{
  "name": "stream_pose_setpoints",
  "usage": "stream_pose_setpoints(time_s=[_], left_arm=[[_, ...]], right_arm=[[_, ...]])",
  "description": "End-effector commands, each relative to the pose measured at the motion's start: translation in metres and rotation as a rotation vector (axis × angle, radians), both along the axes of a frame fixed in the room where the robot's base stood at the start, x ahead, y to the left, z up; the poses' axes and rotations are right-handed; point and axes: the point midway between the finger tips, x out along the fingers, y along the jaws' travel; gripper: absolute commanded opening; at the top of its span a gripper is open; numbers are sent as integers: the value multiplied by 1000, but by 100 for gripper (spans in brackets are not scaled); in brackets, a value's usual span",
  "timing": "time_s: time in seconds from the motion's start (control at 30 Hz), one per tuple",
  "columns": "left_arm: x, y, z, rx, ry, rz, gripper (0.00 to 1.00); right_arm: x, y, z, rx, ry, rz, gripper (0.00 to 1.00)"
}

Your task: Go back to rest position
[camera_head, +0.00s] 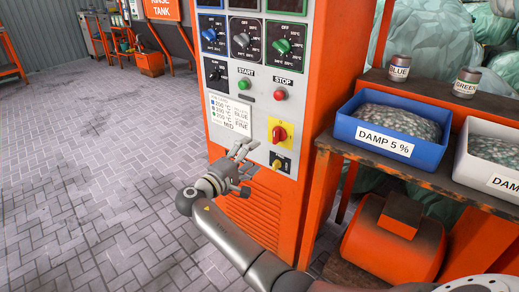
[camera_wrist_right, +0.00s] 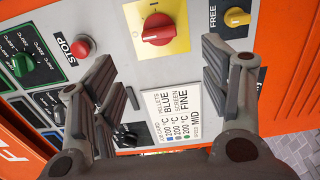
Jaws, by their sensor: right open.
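My right gripper (camera_head: 247,160) is in front of the lower part of the orange control cabinet (camera_head: 330,60), just below the white job card (camera_head: 229,114). It is open and empty. In the right wrist view its two fingers (camera_wrist_right: 158,70) are spread wide, with the panel face behind them. The red rotary switch on its yellow plate (camera_head: 280,132) is above and right of the gripper; it also shows in the right wrist view (camera_wrist_right: 157,28). I cannot tell the exact gap to the panel. My left gripper is not in view.
The panel carries a green START button (camera_head: 244,84), a red STOP button (camera_head: 280,95) and several dial knobs. At right, a bench holds a blue bin (camera_head: 392,155) labelled DAMP 5 %, a white bin (camera_head: 496,180) and two cans. The paved floor at left is clear.

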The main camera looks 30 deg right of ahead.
Motion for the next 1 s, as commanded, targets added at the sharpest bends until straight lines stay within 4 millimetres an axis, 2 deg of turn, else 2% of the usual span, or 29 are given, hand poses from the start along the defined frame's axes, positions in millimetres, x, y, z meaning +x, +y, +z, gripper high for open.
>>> stream_pose_setpoints(time_s=[0.17,0.6,0.7,0.77,0.87,0.97,1.0], left_arm=[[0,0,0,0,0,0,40],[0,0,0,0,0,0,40],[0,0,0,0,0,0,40],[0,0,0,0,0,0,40],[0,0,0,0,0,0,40],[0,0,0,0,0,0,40],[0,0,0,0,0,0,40]], right_arm=[[-4,9,0,0,0,-1,70],[-4,9,0,0,0,-1,70],[-5,8,-8,12,11,6,70],[-7,7,-25,36,34,20,70],[-15,7,-76,119,95,64,70],[-34,9,-147,247,173,117,70],[-45,11,-176,308,204,137,70]])
